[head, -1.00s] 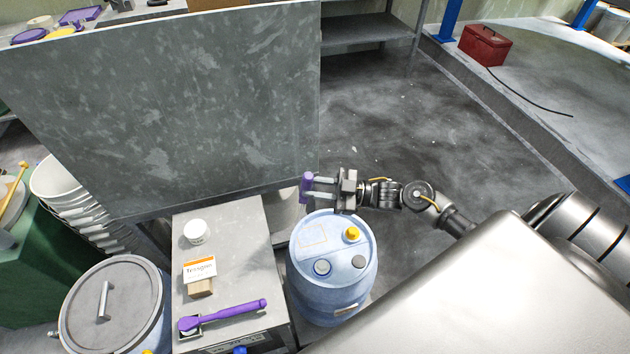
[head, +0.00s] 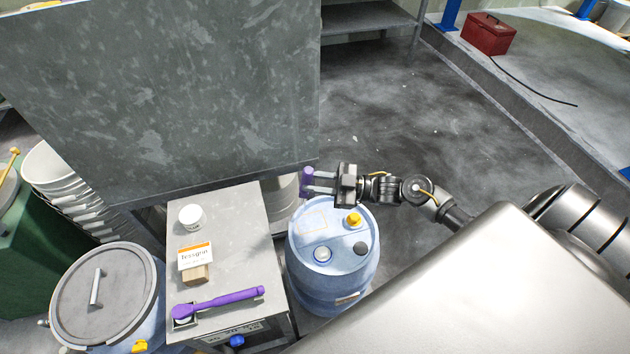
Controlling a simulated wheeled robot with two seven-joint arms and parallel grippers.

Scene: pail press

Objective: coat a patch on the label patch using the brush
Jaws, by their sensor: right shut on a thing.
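My right gripper (head: 318,183) comes in from the right and is shut on a short purple thing (head: 307,181), which looks like the brush. It is held upright beyond the far edge of the blue drum (head: 331,275); its lower end and any bristles cannot be made out. The label patch (head: 312,229) shows as a faint outlined rectangle on the far left of the drum's lid. The gripper and brush are apart from the patch. My left gripper is not in view.
A grey stand (head: 235,235) left of the drum bears a white tub (head: 191,217), a labelled card on a block (head: 195,258) and a long purple tool (head: 225,302). A tall grey panel (head: 180,100) stands behind. A second lidded drum (head: 107,290) is at lower left.

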